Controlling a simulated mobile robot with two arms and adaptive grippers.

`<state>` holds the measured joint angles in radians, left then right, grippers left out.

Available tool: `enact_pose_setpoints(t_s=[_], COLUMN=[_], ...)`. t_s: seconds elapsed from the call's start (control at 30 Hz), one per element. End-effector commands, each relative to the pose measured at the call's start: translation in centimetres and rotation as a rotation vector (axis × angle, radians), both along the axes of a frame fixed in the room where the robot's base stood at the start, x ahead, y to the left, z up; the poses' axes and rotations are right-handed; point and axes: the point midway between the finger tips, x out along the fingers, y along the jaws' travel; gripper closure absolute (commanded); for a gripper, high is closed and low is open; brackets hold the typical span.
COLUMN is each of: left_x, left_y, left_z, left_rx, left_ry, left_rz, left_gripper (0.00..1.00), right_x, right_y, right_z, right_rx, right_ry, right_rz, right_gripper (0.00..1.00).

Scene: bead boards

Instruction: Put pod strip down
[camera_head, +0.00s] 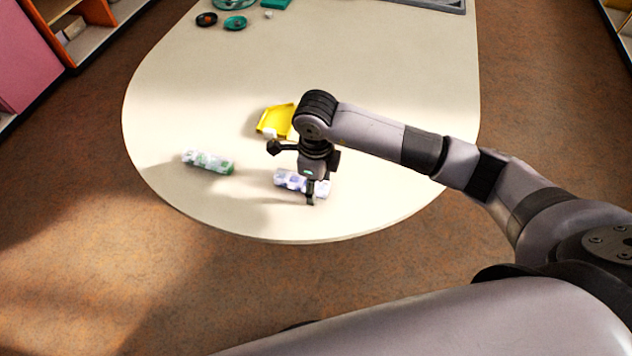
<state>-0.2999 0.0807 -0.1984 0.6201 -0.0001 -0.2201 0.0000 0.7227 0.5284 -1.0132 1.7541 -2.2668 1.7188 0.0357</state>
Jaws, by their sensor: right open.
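A pod strip with white and blue-violet parts (287,179) lies on the cream table (300,222) near its front edge. My right gripper (311,197) is open and reaches down over the right part of this strip. The gripper hides some of the strip, so I cannot tell whether the fingers touch it. A second pod strip, white and green (208,162), lies apart to the left on the table. My left gripper is not in view.
A yellow tray (263,122) lies behind my right gripper, partly hidden by it. A black dish (206,19) and a teal dish (235,23) stand at the back left. A grey tray (440,5) is at the far right.

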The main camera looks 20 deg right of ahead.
Motion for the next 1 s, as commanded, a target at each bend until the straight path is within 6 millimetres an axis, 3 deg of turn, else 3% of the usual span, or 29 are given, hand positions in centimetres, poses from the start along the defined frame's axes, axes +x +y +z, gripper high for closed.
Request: enact_pose_setpoints(t_s=[0.27, 0.7, 1.0], left_x=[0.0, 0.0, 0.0], left_y=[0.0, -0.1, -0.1], left_z=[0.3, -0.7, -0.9], left_rx=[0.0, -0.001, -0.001], left_ry=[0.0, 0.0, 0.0], left_rz=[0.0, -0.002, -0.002], left_gripper=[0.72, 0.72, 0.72], right_x=[0.1, 0.1, 0.0], right_y=[0.0, 0.0, 0.0], right_z=[0.9, 9.7, 12.3], right_rx=[0.0, 0.001, 0.0], right_ry=[-0.003, -0.004, 0.0], right_rz=[0.0, 0.001, 0.0], right_gripper=[0.52, 0.52, 0.52])
